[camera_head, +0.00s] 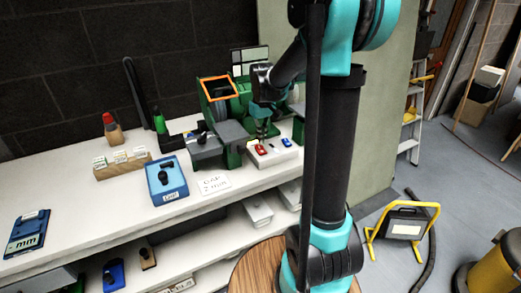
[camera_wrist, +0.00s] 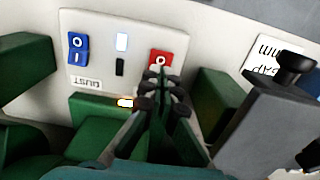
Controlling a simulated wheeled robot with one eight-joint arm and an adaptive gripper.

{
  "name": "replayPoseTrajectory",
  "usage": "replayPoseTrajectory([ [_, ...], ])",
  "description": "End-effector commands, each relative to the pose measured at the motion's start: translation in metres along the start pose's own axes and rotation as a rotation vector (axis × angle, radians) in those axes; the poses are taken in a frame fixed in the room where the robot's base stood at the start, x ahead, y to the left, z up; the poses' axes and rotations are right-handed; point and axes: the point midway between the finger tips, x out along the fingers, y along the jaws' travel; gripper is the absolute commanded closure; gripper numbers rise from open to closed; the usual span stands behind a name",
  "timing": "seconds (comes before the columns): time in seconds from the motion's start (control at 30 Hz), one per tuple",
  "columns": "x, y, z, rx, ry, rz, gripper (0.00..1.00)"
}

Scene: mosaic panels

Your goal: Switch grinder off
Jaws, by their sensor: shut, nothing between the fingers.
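The green grinder (camera_head: 232,130) stands on the bench, with an orange-framed guard at its upper left. A pale switch box (camera_head: 283,156) sits in front of it. The box has a red rocker (camera_head: 261,149) and a blue rocker (camera_head: 286,143). In the wrist view the red rocker (camera_wrist: 161,58) shows an O at its top; its lower part is hidden by my gripper. The blue rocker (camera_wrist: 78,49) shows O and I, above a label reading DUST. My gripper (camera_wrist: 166,82) is shut and empty, its tips at the red rocker's lower edge; contact cannot be told.
A grey tool rest (camera_wrist: 262,115) is close right of my gripper, and green grinder parts are on both sides. A card (camera_head: 214,183) reading GAP 2 mm, a blue gauge block (camera_head: 168,179) and a wooden rack (camera_head: 122,166) are on the bench to the left.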

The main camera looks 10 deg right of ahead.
Motion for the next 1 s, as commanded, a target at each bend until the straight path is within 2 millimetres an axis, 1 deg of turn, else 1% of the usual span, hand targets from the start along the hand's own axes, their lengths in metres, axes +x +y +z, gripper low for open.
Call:
replayPoseTrajectory([
  [0.3, -0.023, 0.000, 0.000, 0.000, 0.000, 0.000, 1.00],
  [0.5, -0.034, 0.000, 0.001, 0.000, 0.000, 0.000, 1.00],
  [0.87, -0.035, 0.000, 0.002, 0.002, 0.002, 0.000, 1.00],
  [0.97, -0.032, -0.001, 0.012, 0.015, 0.017, 0.004, 1.00],
  [1.0, -0.029, -0.001, 0.020, 0.026, 0.028, 0.006, 1.00],
])
